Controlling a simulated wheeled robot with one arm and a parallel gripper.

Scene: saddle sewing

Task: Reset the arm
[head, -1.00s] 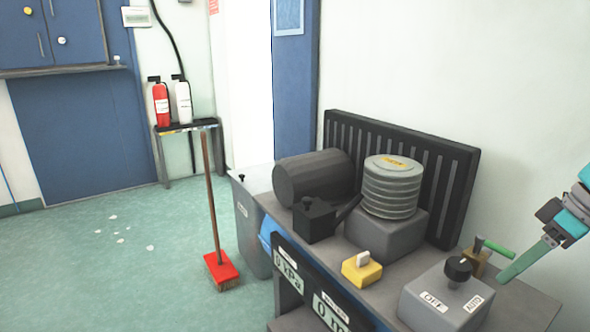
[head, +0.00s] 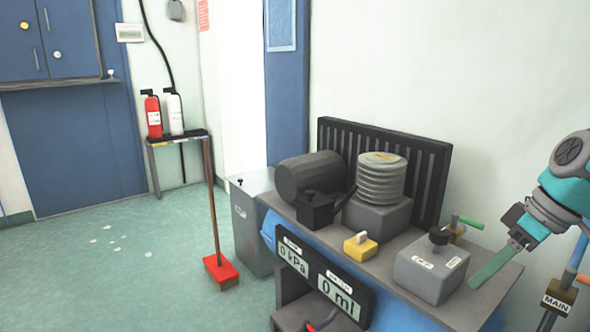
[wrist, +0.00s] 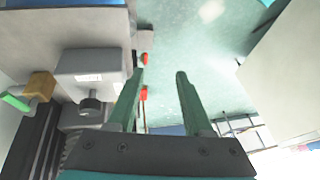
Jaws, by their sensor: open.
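My gripper (head: 492,267) is at the right in the head view, in front of the right end of the bench top, with its green fingers pointing down and left. In the wrist view my gripper (wrist: 160,75) shows two green fingers spread apart with nothing between them. The gripper is open and empty. In the head view a grey box with a black knob (head: 432,268) sits on the bench to the left of the fingers. It also shows in the wrist view (wrist: 95,67), left of the fingers.
The bench (head: 390,255) carries a bellows (head: 381,178), a dark cylinder (head: 308,178), a yellow switch (head: 360,245) and a green-handled valve (head: 459,228). Displays (head: 325,280) face the front. A pipe labelled MAIN (head: 557,303) stands at the right. A broom (head: 220,270) and open floor (head: 100,270) lie left.

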